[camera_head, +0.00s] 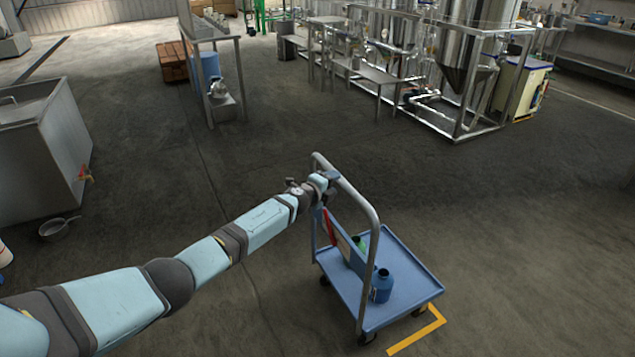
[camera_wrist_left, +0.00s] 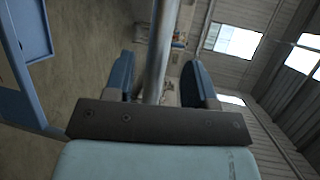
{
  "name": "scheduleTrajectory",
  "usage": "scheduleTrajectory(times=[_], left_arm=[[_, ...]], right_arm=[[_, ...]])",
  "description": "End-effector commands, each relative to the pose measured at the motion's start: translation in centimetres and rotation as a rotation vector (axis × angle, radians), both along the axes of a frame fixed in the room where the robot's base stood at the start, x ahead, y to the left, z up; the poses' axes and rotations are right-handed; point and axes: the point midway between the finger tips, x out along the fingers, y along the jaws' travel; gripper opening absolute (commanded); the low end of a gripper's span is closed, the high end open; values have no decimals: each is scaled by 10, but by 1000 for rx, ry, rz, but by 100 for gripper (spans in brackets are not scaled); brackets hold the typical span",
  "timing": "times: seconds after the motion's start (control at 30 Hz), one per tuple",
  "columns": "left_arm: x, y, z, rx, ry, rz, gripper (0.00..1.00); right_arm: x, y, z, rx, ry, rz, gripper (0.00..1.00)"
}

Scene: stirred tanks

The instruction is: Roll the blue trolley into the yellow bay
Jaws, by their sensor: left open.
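The blue trolley (camera_head: 408,268) stands on the floor at lower centre right, with a grey tubular handle (camera_head: 362,200) on its left end. Yellow floor lines (camera_head: 416,337) of the bay form a corner at the trolley's near right end; the rest of the bay is hidden or out of frame. My left gripper (camera_head: 328,180) is at the upper part of the handle. In the left wrist view, the handle tube (camera_wrist_left: 163,40) passes between the open blue fingers (camera_wrist_left: 158,72); the trolley's blue deck (camera_wrist_left: 28,30) shows at left. My right gripper is out of view.
A blue bottle (camera_head: 382,286) and a green container (camera_head: 359,244) ride on the trolley. A steel sink unit (camera_head: 60,150) and a pan (camera_head: 55,229) are at left. Framed steel tanks (camera_head: 470,60) stand at the back. The floor around the trolley is mostly clear.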

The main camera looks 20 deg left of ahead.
Motion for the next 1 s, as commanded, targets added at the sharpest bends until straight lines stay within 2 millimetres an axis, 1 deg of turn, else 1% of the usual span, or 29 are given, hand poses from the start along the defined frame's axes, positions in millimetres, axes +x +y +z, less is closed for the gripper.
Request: scheduleTrajectory(times=[0.03, 0.2, 0.3, 0.4, 0.57, 1.0], left_arm=[[-14, 5, 9, 3, 2, -2, 51], [-48, 15, 14, 2, 1, -3, 51], [-63, 19, 15, 1, 0, -2, 51], [-73, 21, 16, 0, -1, -3, 51], [-80, 23, 16, 0, 0, -2, 51], [-80, 23, 16, -1, -1, -2, 51]], right_arm=[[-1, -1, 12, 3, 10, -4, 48], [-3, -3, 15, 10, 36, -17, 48], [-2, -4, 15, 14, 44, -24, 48], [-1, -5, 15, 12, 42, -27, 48], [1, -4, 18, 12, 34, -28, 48], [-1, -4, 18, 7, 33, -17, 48]])
